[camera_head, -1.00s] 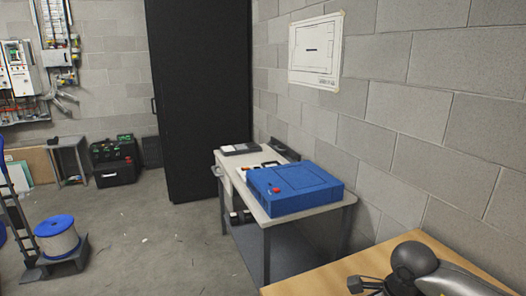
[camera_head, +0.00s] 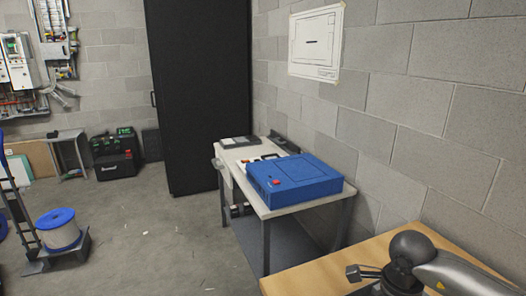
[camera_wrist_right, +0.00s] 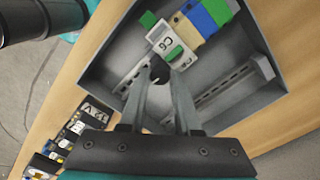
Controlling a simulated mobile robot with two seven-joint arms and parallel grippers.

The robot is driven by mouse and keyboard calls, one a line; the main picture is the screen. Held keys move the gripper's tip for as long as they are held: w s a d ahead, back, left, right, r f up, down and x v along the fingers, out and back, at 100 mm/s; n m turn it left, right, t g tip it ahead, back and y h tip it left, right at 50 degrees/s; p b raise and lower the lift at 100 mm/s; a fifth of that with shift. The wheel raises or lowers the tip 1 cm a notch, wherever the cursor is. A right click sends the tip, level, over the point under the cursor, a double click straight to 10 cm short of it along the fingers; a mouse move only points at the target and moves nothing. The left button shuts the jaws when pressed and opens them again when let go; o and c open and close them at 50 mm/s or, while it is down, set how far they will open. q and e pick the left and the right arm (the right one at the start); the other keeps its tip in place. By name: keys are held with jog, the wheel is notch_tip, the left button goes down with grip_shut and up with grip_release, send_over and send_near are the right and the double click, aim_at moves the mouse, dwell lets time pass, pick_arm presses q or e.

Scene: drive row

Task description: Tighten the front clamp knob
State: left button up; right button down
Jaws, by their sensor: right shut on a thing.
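A small black round knob (camera_wrist_right: 159,70) is between the fingertips of my right gripper (camera_wrist_right: 160,76) in the right wrist view. The gripper is shut on it, and the fingers hide part of it. I cannot tell from its look alone whether it is the front clamp knob. It sits inside a grey open box (camera_wrist_right: 226,122), beside a white block marked C6 (camera_wrist_right: 176,46). In the head view my right gripper (camera_head: 362,273) is low at the right, over the wooden table (camera_head: 318,279), with its fingertips unclear. My left gripper is not in view.
Green, blue and yellow blocks (camera_wrist_right: 204,21) stand beside the white block, and slotted rails (camera_wrist_right: 222,95) lie in the box. Small parts (camera_wrist_right: 70,132) line the table edge. A cart with a blue case (camera_head: 300,181) stands by the block wall.

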jog(key=shift+w+a, duration=0.15)
jog(key=shift+w, duration=0.05)
jog(key=m, duration=0.3)
jog(key=shift+r+p, duration=0.1)
jog(key=shift+p, duration=0.25)
jog(key=c, duration=0.7)
grip_release()
jog(key=shift+w, duration=0.1)
jog(key=o, duration=0.7)
jog(key=shift+r+p, duration=2.45)
jog(key=shift+r, duration=1)
jog(key=shift+f, duration=0.1)
